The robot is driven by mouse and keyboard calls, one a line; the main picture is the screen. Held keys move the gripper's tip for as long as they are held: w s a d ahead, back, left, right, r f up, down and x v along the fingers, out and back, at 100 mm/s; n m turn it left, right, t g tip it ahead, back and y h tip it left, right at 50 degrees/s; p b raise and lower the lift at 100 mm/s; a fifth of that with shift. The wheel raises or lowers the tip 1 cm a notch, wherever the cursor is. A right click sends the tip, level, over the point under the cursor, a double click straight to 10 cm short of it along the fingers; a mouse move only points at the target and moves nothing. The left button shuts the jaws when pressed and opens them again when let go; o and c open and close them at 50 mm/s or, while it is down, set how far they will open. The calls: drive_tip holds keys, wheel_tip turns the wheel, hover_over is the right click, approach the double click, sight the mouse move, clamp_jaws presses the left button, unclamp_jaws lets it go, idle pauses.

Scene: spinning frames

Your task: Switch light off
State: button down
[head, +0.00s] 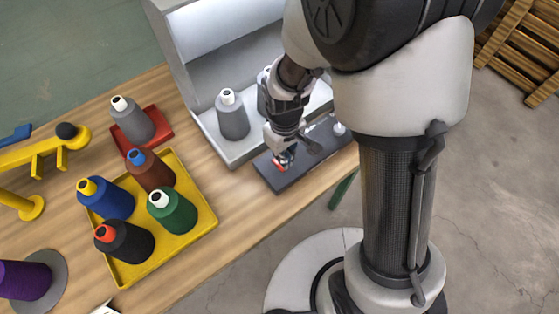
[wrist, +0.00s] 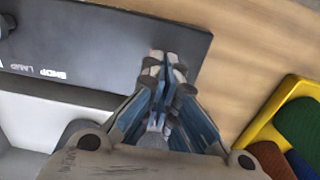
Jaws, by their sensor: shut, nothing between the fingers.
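A dark control panel (head: 275,180) lies on the wooden table in front of the grey open booth. A small red switch (head: 278,166) sits near its left end, partly covered by my gripper (head: 283,158). My gripper is shut and empty, with its tips at the switch; I cannot tell whether they touch it. In the wrist view the panel (wrist: 100,40) carries white lettering that appears upside down, and the shut fingertips (wrist: 165,62) hide most of the switch. Whether the light is on cannot be told.
The grey booth (head: 205,75) holds a grey spool (head: 232,115) and another behind my arm. A yellow tray (head: 190,235) with several coloured spools and a red stand (head: 155,139) with a grey spool are to the left. Bare table lies between tray and panel.

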drive_tip(key=shift+f+b, duration=1.05)
drive_tip(key=shift+f, duration=0.35)
idle(0.7)
wheel_tip(320, 180, up, 7)
drive_tip(key=p, duration=0.6)
idle(0.6)
drive_tip(key=s+d+r+m+t, duration=0.1)
drive_tip(key=s+d+r+m, duration=0.15)
drive_tip(key=r, duration=0.55)
drive_tip(key=s+d+r+m+t, duration=0.1)
drive_tip(key=d+r, duration=0.2)
drive_tip(key=r, duration=0.4)
drive_tip(key=s+d+r+m+t, duration=0.2)
drive_tip(key=s+d+r, duration=0.3)
drive_tip(key=s+r, duration=0.4)
drive_tip(key=shift+s+d+m+t, duration=0.2)
drive_tip(key=shift+s+m+t, duration=0.1)
drive_tip(key=shift+s+m, duration=0.3)
